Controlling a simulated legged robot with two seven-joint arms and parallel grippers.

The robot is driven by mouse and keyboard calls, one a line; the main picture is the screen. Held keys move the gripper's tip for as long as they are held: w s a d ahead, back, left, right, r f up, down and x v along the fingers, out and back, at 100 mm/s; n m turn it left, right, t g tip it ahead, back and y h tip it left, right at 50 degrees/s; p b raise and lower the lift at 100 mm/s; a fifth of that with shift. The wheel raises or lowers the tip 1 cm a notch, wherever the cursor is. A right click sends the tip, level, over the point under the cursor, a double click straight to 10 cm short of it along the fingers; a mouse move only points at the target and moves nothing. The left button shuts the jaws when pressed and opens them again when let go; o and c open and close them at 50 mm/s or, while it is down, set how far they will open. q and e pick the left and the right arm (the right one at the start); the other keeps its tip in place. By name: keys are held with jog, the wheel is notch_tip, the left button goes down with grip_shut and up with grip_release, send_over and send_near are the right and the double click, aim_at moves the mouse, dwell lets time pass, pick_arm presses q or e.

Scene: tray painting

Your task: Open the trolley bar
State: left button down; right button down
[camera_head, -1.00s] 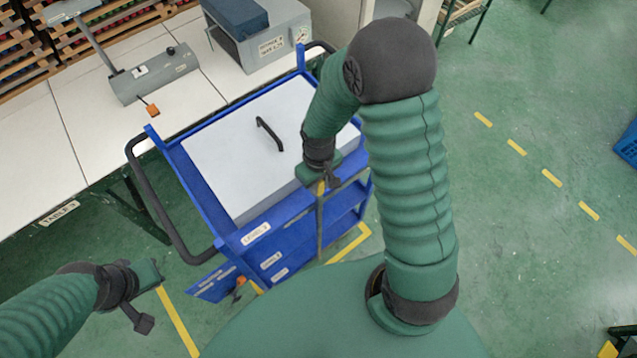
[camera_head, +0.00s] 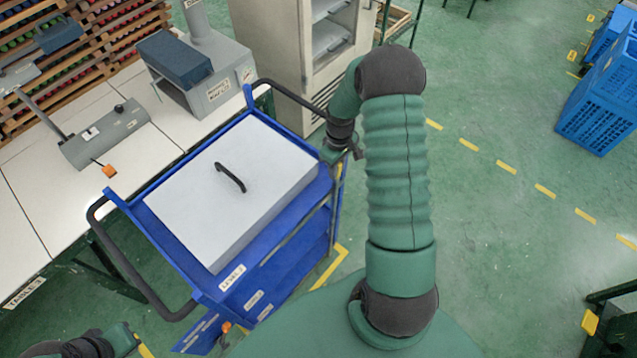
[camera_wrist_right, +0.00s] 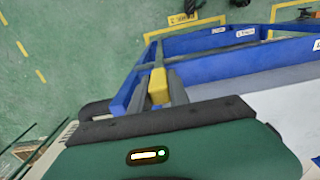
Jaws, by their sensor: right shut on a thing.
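The blue trolley (camera_head: 178,246) stands right of the white table, with a white lidded box on top. In the right wrist view, my right gripper (camera_wrist_right: 160,92) is shut on the yellow part of the trolley bar (camera_wrist_right: 157,86). In the head view the bar (camera_head: 337,188) looks like a thin upright at the trolley's right end; its lower part is hard to make out. My left gripper (camera_head: 122,340) is low at the left, cut by the frame edge and away from the trolley; its jaws are unclear.
The white box (camera_head: 190,205) has a black handle (camera_head: 231,177). A black push handle (camera_head: 130,262) sticks out on the trolley's left. A white table (camera_head: 40,200) and a grey cabinet (camera_head: 285,50) stand behind. Blue crates (camera_head: 595,120) are at the right. Green floor there is free.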

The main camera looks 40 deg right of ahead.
jog(key=d, duration=0.3)
jog(key=shift+w+d+r, duration=0.1)
jog(key=shift+d, duration=0.15)
jog(key=c, duration=1.5)
grip_release()
jog(key=shift+d, duration=0.1)
jog(key=shift+c, duration=0.2)
jog(key=shift+o, duration=1.5)
jog(key=shift+d, duration=0.2)
